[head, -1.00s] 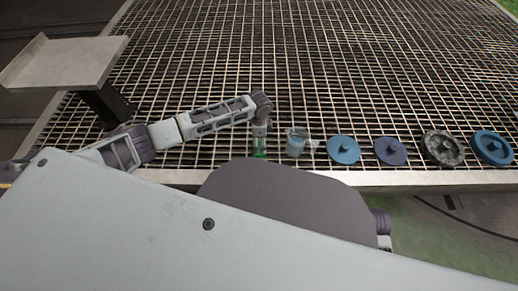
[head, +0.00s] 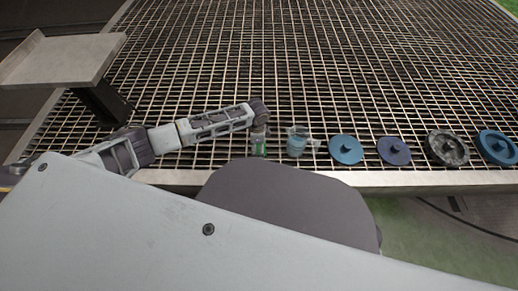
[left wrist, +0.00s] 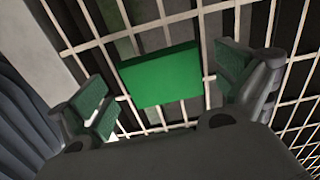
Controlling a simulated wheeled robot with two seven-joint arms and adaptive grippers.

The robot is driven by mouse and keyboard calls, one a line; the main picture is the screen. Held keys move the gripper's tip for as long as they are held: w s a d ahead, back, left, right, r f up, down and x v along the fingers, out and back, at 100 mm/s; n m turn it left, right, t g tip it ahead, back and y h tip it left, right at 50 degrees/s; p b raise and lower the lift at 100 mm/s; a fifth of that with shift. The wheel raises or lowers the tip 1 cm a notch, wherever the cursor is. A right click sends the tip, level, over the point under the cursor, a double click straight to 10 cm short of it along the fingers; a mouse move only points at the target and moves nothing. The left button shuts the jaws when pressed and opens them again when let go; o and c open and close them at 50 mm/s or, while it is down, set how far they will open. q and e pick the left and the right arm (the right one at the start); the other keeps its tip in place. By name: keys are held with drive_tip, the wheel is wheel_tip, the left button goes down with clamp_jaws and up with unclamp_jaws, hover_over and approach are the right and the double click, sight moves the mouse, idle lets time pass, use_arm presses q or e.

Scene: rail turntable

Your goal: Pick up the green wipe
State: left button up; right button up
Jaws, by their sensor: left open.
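The green wipe (left wrist: 162,76) is a flat green rectangle lying on the metal grating, seen in the left wrist view. My left gripper (left wrist: 165,95) is open, with one finger on either side of the wipe, and the wipe shows between and beyond the fingertips. Gaps show between the wipe and both fingers. In the head view my left gripper (head: 259,147) points down at the grating near its front edge, with a bit of green at its tip; I cannot tell there whether this is the wipe or the finger pads. My right gripper is not in view.
Just right of my left gripper stands a clear cup (head: 296,142) with bluish contents. Further right lie a light blue disc (head: 346,150), a purple-blue disc (head: 394,151), a dark grey wheel (head: 447,147) and a blue wheel (head: 496,147). A raised metal plate (head: 60,60) stands at the left. The grating behind is clear.

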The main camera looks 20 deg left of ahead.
use_arm(q)
drive_tip(key=c, duration=0.8)
drive_tip(key=shift+r, duration=0.2)
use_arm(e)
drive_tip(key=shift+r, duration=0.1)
use_arm(q)
drive_tip(key=shift+r+p, duration=0.35)
drive_tip(key=shift+r, duration=0.1)
wheel_tip(320, 180, up, 7)
drive_tip(key=p, duration=0.3)
drive_tip(key=shift+f, duration=0.1)
drive_tip(key=shift+r+p, duration=0.4)
drive_tip(key=shift+r, duration=0.55)
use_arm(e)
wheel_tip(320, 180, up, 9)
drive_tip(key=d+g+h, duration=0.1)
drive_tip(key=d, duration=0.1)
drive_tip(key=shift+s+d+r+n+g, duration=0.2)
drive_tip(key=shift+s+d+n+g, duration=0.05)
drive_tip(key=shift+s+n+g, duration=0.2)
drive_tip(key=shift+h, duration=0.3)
use_arm(q)
drive_tip(key=o, duration=0.3)
drive_tip(key=shift+r, duration=0.1)
drive_tip(key=c, duration=0.4)
